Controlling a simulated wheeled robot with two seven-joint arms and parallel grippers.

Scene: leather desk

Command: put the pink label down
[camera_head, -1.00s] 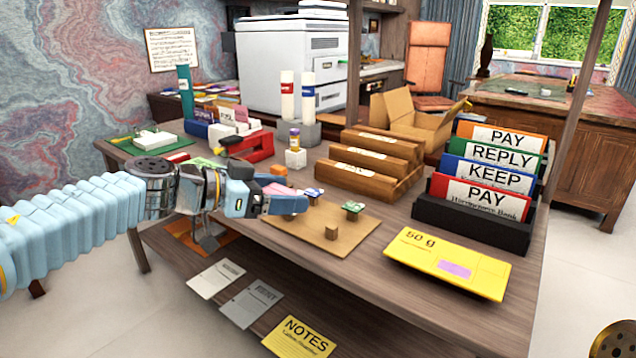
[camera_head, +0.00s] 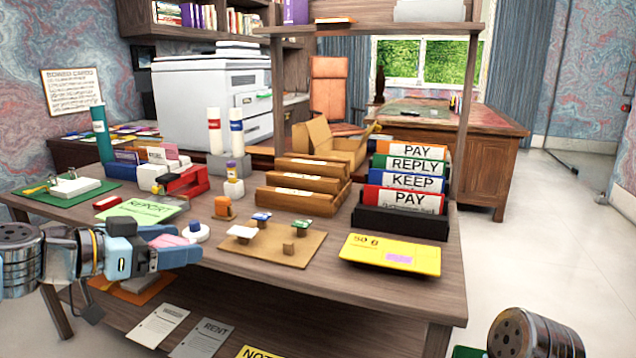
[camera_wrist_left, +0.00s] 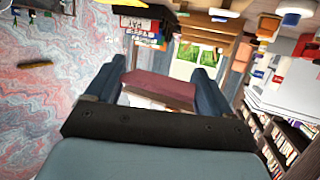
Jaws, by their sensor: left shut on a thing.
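My left gripper (camera_head: 186,250) is shut on the pink label (camera_head: 168,241), which shows as a pink patch between its fingers. It is held near the desk's front left edge, left of the tan board (camera_head: 262,257). In the left wrist view the label (camera_wrist_left: 160,88) is a dark pink slab spanning the two fingers. The yellow envelope (camera_head: 370,250), marked with a 50 and a lilac patch (camera_head: 398,258), lies flat at the desk's front right. My right gripper is out of view; only part of my right arm shows at the lower right.
The board carries small blocks, some with blue, green and white tops. A white roll (camera_head: 196,232) and green report sheet (camera_head: 145,211) lie near my left gripper. Wooden trays (camera_head: 300,200) and a black folder rack (camera_head: 400,222) stand behind. Bare wood lies before the board (camera_head: 290,290).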

